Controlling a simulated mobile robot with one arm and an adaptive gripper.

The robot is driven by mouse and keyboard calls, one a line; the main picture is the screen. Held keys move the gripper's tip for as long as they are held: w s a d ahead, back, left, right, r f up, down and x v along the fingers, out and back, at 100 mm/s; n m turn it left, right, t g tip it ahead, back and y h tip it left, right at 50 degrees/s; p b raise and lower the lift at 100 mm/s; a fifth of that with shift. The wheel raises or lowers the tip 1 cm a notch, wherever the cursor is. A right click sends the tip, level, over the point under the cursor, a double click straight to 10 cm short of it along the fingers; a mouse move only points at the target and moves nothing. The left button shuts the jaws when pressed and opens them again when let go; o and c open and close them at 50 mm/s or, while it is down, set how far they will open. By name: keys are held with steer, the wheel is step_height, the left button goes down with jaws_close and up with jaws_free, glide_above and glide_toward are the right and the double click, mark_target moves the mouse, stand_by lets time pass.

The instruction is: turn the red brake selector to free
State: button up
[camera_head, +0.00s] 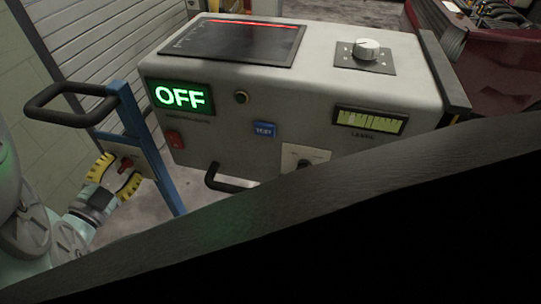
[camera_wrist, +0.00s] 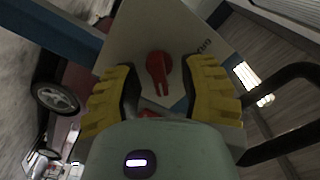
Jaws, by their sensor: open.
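The red brake selector (camera_wrist: 158,68) is a small red knob on a pale plate (camera_wrist: 190,35), with its narrow end pointing down toward my gripper in the wrist view. It also shows in the head view, where the red selector (camera_head: 126,164) sits on the blue post at the left. My gripper (camera_wrist: 161,75) is open, its yellow fingers on either side of the selector, with a visible gap on each side. In the head view my gripper (camera_head: 117,174) is close to the plate.
The blue post (camera_head: 153,160) carries a black loop handle (camera_head: 62,90) at its top, left of the grey console (camera_head: 240,90). The console's green display (camera_head: 181,97) reads OFF. A dark slab covers the head view's lower right. A wheel (camera_wrist: 57,97) shows at left.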

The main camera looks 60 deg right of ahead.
steer(key=v, duration=1.1)
steer(key=shift+a, duration=0.3)
steer(key=shift+s+r, duration=0.1)
steer(key=shift+r, duration=0.05)
